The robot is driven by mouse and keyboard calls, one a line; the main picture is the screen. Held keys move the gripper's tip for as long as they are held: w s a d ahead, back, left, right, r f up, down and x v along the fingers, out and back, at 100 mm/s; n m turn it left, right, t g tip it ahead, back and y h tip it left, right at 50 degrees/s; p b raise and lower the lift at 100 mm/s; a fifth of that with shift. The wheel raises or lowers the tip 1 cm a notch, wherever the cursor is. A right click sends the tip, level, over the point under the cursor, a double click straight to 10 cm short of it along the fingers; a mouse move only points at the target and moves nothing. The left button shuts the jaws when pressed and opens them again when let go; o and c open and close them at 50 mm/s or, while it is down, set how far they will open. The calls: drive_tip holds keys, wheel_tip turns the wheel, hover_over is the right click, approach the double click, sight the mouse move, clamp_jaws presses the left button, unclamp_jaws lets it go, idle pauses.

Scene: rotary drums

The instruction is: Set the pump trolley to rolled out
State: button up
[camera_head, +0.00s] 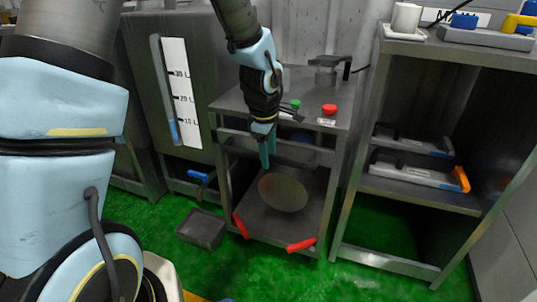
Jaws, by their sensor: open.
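A grey metal frame stands in the middle, with a low flat platform (250,215) between its legs. I take this platform to be the pump trolley, though no label confirms it. A dull brown-grey round plate (283,193) lies on it. Two red grips (301,244) show at its front edge, one at each side. My gripper (268,160) points down in front of the frame's upper part, above and behind the grips in the picture. Its teal fingers are open and no object shows between them. My wrist hides part of the frame's top.
A green button (295,104) and a red button (329,109) sit on the frame's top. A dark tray (202,229) lies on the green floor at left. A shelf unit (395,190) stands at right. A blue-handled valve (199,176) is at left. Floor in front is clear.

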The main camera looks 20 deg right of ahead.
clamp_jaws()
idle(0.5)
idle(1.0)
